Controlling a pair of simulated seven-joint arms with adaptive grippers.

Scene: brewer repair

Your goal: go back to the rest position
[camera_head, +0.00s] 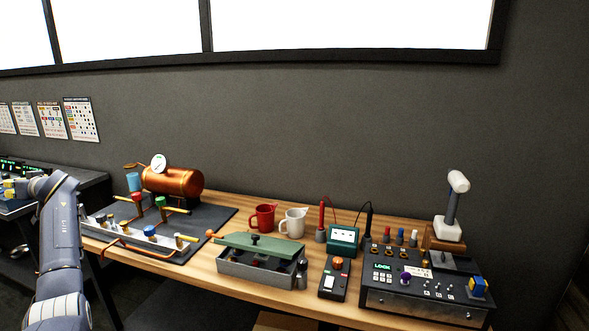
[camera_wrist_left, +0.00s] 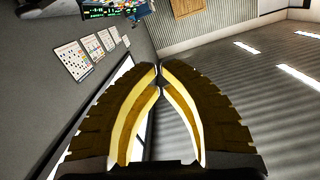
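My left arm (camera_head: 62,240) rises at the left edge of the head view and bends left at the top. Its gripper cannot be made out clearly there. In the left wrist view my left gripper (camera_wrist_left: 160,88) has its two curved fingers meeting at the tips. My right gripper and arm are not in view.
A wooden bench (camera_head: 215,202) carries a copper boiler (camera_head: 172,181), a red mug (camera_head: 263,217), a white jug (camera_head: 293,222), a green-lidded box (camera_head: 262,262) and a control console (camera_head: 425,290). Another dark bench (camera_head: 90,184) stands at left, close to my left arm. Posters (camera_wrist_left: 72,60) hang on the wall.

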